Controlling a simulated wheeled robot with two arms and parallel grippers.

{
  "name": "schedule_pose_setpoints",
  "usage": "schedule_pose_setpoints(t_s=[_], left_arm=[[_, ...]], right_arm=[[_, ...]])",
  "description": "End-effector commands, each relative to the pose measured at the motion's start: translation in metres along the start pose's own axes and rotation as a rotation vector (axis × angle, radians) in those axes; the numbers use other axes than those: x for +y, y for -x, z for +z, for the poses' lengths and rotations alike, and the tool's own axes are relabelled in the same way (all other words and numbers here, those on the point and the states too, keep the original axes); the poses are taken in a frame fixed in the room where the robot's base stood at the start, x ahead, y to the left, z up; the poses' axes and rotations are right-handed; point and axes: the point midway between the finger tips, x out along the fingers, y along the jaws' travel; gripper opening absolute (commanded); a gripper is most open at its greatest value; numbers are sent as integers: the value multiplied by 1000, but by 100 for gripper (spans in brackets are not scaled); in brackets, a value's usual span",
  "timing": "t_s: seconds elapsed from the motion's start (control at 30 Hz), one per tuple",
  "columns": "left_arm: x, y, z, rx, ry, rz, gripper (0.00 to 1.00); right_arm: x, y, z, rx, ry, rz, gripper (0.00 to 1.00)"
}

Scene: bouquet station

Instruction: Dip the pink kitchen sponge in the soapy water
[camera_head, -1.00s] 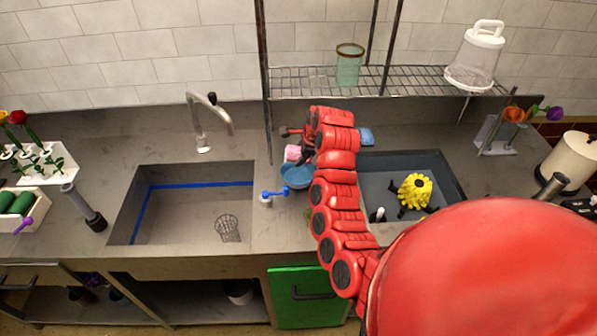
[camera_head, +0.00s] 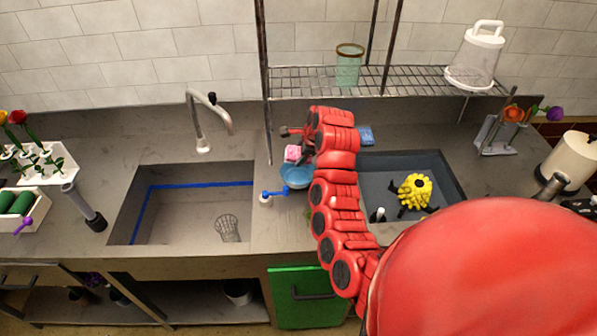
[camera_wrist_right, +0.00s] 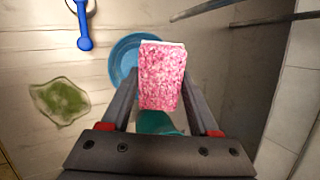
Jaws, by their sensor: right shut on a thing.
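The pink sponge (camera_head: 292,153) is held in my right gripper (camera_head: 297,138), raised behind the blue bowl of the soapy water (camera_head: 297,178). In the right wrist view the sponge (camera_wrist_right: 163,72) sits between the two fingers of the right gripper (camera_wrist_right: 160,88), its speckled pink face toward the camera. There it overlaps the right part of the bowl (camera_wrist_right: 119,58). The bowl's inside is mostly hidden, so the water level cannot be told. My left gripper is not in view.
A blue-handled tool (camera_head: 272,194) lies left of the bowl, and a green patch (camera_wrist_right: 60,101) is on the counter. A wire shelf (camera_head: 400,80) stands behind.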

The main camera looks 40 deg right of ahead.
Motion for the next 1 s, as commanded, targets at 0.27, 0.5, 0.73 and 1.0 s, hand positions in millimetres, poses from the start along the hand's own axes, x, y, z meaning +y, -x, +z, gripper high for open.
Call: schedule_pose_setpoints(t_s=[0.27, 0.5, 0.73, 1.0], left_arm=[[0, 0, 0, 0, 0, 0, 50], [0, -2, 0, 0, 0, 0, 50], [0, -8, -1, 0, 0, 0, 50], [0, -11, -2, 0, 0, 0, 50]], right_arm=[[0, 0, 0, 0, 0, 0, 17], [-2, 4, 1, 0, 0, -1, 17], [-12, 24, 7, 0, 0, -3, 17], [-15, 35, 11, -1, 0, 2, 17]])
